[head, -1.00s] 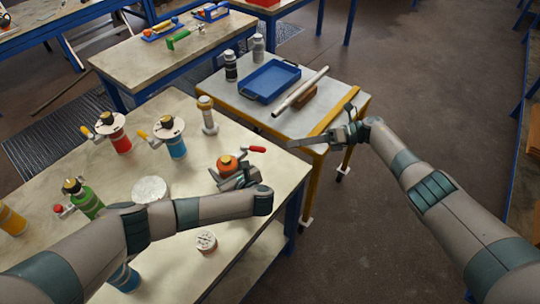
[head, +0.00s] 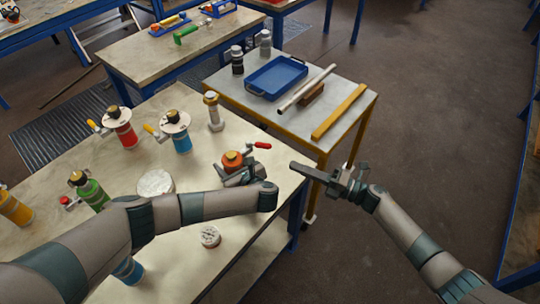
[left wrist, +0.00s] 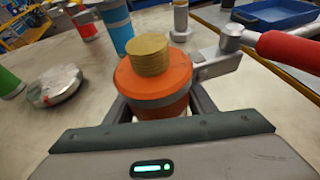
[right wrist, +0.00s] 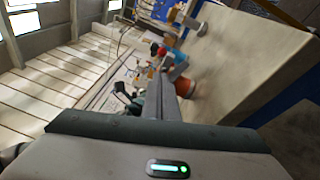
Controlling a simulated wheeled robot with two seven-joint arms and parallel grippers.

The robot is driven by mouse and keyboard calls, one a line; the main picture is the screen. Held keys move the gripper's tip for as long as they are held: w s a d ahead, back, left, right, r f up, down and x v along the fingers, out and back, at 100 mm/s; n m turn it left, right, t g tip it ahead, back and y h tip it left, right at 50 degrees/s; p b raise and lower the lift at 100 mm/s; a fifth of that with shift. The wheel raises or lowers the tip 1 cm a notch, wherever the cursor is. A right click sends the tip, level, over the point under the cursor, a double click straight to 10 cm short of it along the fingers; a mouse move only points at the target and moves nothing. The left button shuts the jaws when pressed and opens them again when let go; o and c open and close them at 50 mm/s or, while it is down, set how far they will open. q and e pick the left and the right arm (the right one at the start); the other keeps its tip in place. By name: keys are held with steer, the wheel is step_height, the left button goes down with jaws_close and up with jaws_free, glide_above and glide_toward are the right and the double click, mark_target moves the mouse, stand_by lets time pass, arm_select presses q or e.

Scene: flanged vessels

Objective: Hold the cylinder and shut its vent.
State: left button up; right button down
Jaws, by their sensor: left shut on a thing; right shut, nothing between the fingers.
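The orange cylinder (head: 231,160) with a brass cap stands near the right edge of the pale bench. Its vent lever, with a red handle (head: 260,146), sticks out to the right. My left gripper (head: 240,175) is shut around the orange body. The left wrist view shows the orange cylinder (left wrist: 152,88) between the fingers and the red handle (left wrist: 288,50) pointing right. My right gripper (head: 298,167) is shut and empty, right of and below the red handle, apart from it. The right wrist view also shows the orange cylinder (right wrist: 184,88) just past the fingers.
Red (head: 121,130), blue (head: 178,138), green (head: 92,192) and yellow (head: 15,208) vessels stand on the bench. A flanged post (head: 214,112) and a round silver lid (head: 155,183) are near the cylinder. A side table holds a blue tray (head: 276,78), a rod and a yellow bar (head: 338,110).

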mark_target(259, 145)
stand_by(0.3)
steer(key=x, duration=1)
steer(key=shift+w+d, duration=0.1)
steer(key=shift+w, duration=0.1)
stand_by(0.5)
arm_select(q)
steer(key=shift+d+f, duration=0.1)
steer(key=shift+o, duration=0.2)
arm_select(e)
steer(key=w, duration=0.8)
steer(key=shift+d, duration=0.15)
arm_select(q)
steer(key=shift+s, duration=0.1)
arm_select(e)
steer(key=shift+w, duration=0.1)
stand_by(0.5)
